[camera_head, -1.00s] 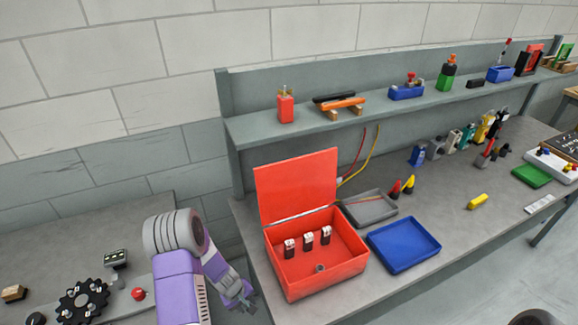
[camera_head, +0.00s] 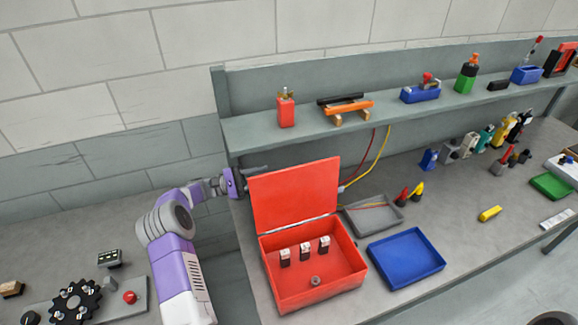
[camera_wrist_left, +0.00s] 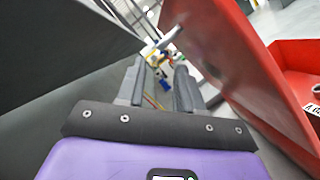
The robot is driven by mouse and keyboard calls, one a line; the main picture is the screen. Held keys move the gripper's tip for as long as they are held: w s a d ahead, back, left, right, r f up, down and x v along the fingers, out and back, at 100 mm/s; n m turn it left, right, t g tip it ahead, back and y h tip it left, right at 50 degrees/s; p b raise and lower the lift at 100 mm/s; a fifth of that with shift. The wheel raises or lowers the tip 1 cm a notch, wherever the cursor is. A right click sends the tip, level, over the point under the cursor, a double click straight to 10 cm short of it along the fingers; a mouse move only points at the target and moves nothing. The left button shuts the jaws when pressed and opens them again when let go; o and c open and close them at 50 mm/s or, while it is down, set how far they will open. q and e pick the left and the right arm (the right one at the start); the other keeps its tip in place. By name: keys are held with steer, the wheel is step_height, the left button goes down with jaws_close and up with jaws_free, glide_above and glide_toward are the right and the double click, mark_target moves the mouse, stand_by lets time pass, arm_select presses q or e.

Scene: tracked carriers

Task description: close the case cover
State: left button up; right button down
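The red case (camera_head: 310,288) stands on the workbench with its cover (camera_head: 295,195) raised, leaning slightly back from upright. Several small black-and-white blocks and a small grey round part are inside. My left gripper (camera_head: 256,175) is at the cover's upper left corner, partly behind the cover. In the left wrist view its two grey fingers (camera_wrist_left: 160,78) are apart with nothing held between them. The red cover (camera_wrist_left: 235,65) slopes close along their right side there, with part of the case at the far right. Contact with the cover cannot be told. My right gripper is out of view.
A blue tray (camera_head: 405,258) and a grey tray (camera_head: 372,216) lie right of the case. The shelf (camera_head: 240,128) carrying several items runs above and behind the cover. Red and yellow wires hang behind it. Bare bench lies in front of the trays.

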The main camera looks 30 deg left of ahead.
mark_target(283, 171)
arm_select(q)
steer(key=p+x, duration=0.1)
steer(key=x, duration=0.6)
steer(key=shift+d+r, duration=0.15)
jaws_close()
